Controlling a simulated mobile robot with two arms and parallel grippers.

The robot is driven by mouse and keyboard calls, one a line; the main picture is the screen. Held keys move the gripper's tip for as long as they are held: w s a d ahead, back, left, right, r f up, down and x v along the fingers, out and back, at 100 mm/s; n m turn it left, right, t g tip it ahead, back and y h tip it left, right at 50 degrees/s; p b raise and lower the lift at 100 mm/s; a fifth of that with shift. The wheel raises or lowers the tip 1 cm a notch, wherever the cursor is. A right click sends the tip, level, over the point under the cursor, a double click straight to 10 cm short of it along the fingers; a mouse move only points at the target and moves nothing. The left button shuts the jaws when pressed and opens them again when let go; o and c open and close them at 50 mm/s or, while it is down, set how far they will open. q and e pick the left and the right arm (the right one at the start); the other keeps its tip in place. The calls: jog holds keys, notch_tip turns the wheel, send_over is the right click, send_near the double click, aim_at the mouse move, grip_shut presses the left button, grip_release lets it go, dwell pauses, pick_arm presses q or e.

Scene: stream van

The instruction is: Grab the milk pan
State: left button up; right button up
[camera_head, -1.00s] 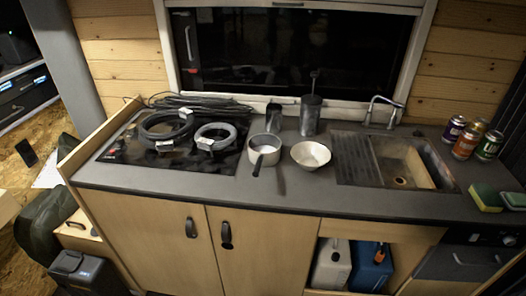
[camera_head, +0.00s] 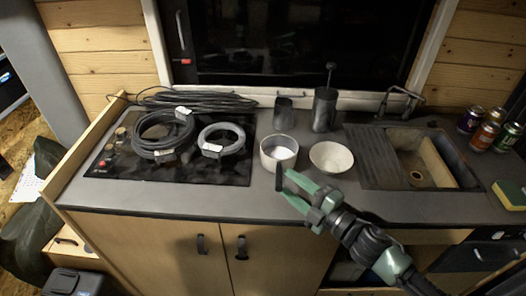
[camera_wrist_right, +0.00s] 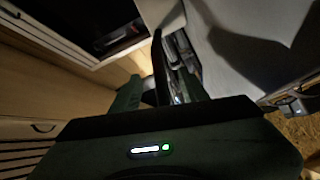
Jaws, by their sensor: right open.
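The milk pan (camera_head: 278,148) is a small light pot with a dark handle (camera_head: 279,178) pointing toward the counter's front edge. It stands on the grey counter beside the hob. My right gripper (camera_head: 284,181) comes in from the lower right in the head view. It is open, with its green fingertips close to the handle; I cannot tell whether they touch it. In the right wrist view, a dark upright bar (camera_wrist_right: 158,68), probably the handle, shows between the open fingers of the gripper (camera_wrist_right: 162,92). My left gripper is not in view.
A white bowl (camera_head: 331,157) stands close to the pan's right. Behind are a metal cup (camera_head: 284,112) and a taller canister (camera_head: 325,110). Coiled cables (camera_head: 162,135) lie on the hob at left. The sink (camera_head: 425,160), several cans and a sponge (camera_head: 510,195) are at right.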

aim_at(280, 171)
jog(key=shift+s+d+r, duration=0.1)
jog(key=shift+d+r, duration=0.05)
jog(key=shift+r, duration=0.3)
jog(key=shift+w+a+f+p, duration=0.15)
jog(key=shift+w+a+p, duration=0.3)
jog(key=shift+w+p, duration=0.25)
jog(key=x, duration=0.3)
jog(key=shift+w+f, duration=0.2)
jog(key=shift+f, duration=0.1)
jog(key=shift+w+a, duration=0.2)
jog(key=shift+a, duration=0.05)
jog(key=c, duration=0.9)
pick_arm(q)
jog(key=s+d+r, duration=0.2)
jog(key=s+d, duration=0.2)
pick_arm(e)
grip_shut()
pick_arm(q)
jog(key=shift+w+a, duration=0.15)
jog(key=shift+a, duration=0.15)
